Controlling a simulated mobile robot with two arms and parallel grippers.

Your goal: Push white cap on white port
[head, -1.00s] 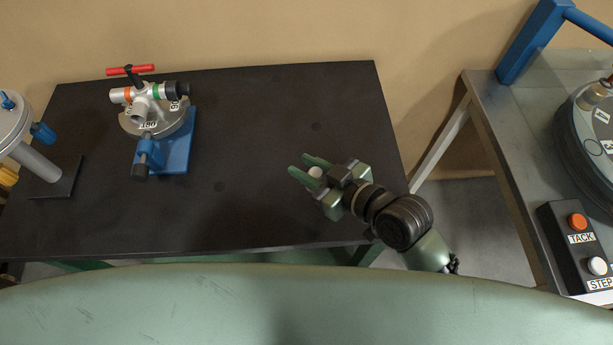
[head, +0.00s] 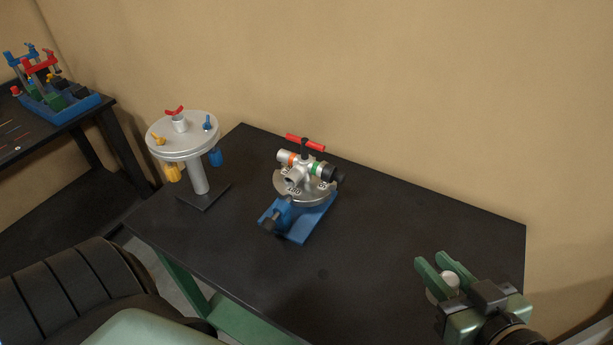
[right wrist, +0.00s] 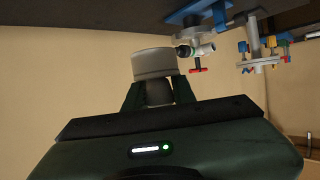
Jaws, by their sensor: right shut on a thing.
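My right gripper (head: 435,264) is over the right end of the black table, shut on the white cap (head: 449,281). In the right wrist view the cap (right wrist: 154,64) stands out beyond the fingers. The valve fixture (head: 305,187) stands mid-table on a blue base, left of the gripper and well apart from it. It has a red T-handle, an orange-banded port, a green-banded port with a black end, and a pale port (head: 291,180) facing forward. I cannot tell for sure which port is the white one. My left gripper is not in view.
A round grey stand (head: 183,137) with red, blue and yellow fittings is on the left of the black table (head: 376,226). The tabletop between fixture and gripper is clear. Another table with a blue rack (head: 58,102) is at the far left. A wall is behind.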

